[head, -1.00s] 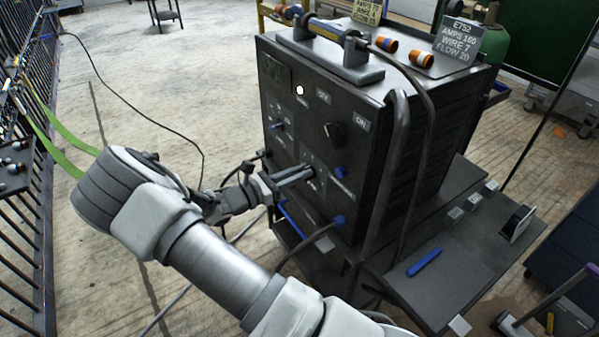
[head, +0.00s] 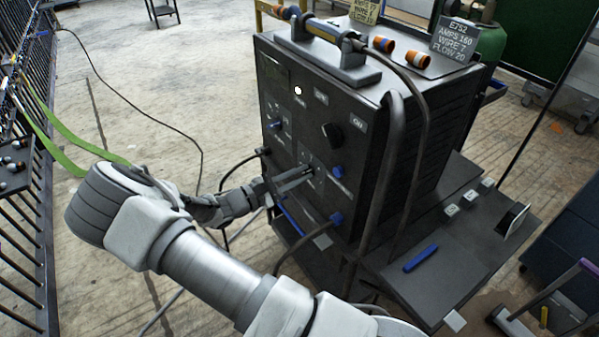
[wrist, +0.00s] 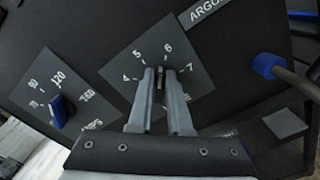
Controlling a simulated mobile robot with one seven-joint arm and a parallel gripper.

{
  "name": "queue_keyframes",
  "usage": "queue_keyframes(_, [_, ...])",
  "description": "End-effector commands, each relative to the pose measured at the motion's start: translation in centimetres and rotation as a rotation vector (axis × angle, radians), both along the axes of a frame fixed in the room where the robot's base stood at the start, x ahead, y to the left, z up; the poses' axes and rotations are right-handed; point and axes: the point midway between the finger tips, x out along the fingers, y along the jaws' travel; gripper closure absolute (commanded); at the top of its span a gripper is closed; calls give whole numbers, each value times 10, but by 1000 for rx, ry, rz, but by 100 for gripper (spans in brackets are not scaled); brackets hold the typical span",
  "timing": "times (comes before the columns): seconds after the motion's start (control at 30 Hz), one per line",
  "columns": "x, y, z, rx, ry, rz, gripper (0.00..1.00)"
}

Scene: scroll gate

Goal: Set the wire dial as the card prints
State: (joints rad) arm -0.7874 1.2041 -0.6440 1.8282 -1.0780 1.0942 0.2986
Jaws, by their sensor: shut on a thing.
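The card (head: 455,38) stands on top of the dark welding machine and reads E752, AMPS 160, WIRE 7, FLOW 20. The wire dial's plate (wrist: 185,82) shows 4, 5, 6 and 7 in the wrist view. My gripper (wrist: 161,76) is at this plate, its two fingers closed around the small dial knob (wrist: 160,82). The fingers hide most of the knob; it appears to point up between 5 and 6, but its exact setting is unclear. My gripper also shows in the head view (head: 308,171), against the machine's front panel.
The amps dial with a blue knob (wrist: 60,110) is left of the wire dial. A blue cable plug (wrist: 268,66) sits to the right. A tall hose (head: 385,160) runs down the machine's corner. A side shelf (head: 440,270) holds a blue stick.

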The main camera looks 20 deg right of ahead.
Motion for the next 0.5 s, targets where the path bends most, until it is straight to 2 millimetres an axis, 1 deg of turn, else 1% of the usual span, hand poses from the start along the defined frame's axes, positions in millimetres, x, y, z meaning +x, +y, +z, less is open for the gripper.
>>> queue_keyframes(0.2, [-1, 1, -1, 19, -99, 1, 100])
queue_keyframes(0.5, [-2, 0, -2, 30, -154, 0, 100])
